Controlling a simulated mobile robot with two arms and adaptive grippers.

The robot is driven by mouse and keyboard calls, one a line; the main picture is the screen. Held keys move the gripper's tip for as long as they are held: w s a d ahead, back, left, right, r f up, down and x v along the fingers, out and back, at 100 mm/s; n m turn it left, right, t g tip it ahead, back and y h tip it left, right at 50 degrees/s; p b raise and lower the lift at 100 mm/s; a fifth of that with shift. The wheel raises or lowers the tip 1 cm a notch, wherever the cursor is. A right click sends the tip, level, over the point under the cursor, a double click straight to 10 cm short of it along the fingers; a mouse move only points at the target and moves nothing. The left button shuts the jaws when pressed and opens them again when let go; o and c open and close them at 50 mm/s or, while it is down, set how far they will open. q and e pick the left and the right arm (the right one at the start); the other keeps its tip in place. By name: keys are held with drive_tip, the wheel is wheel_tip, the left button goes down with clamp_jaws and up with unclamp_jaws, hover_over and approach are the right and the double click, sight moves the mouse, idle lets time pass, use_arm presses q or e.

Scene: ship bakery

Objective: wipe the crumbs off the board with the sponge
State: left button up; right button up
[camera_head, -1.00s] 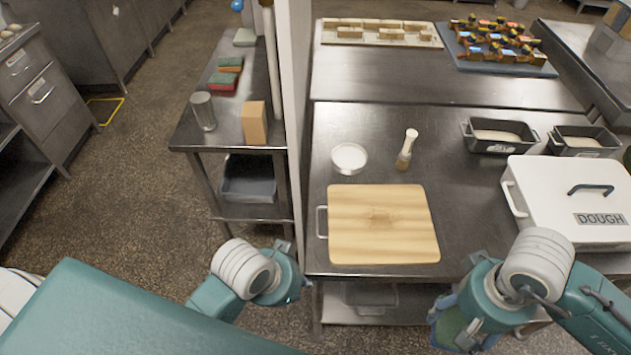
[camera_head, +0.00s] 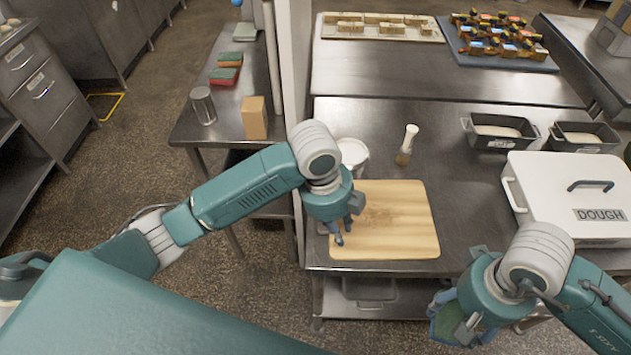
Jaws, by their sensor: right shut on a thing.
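My right gripper (camera_head: 460,326) is low in front of the table's front edge, right of the board. It is shut on a green sponge (camera_head: 446,322), partly hidden by the gripper.
A white dough box (camera_head: 545,190) is right of the board. Two dark tins stand behind the box. More sponges (camera_head: 225,76) lie on the left side table.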

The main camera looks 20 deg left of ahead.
use_arm(q)
drive_tip(key=w+a+r+m+y, duration=0.2)
drive_tip(key=w+a+r+m, duration=0.4)
drive_tip(key=a, duration=0.1)
use_arm(e)
drive_tip(key=shift+r, duration=0.2)
use_arm(q)
drive_tip(key=shift+g, duration=0.4)
drive_tip(key=f+p, duration=0.1)
drive_tip(key=f, duration=0.5)
drive_tip(key=f+p, duration=0.1)
drive_tip(key=f, duration=0.4)
drive_tip(key=shift+a+f, duration=0.2)
drive_tip(key=shift+f, duration=0.15)
use_arm(e)
wheel_tip(320, 180, up, 2)
drive_tip(key=shift+r, duration=0.1)
use_arm(q)
clamp_jaws()
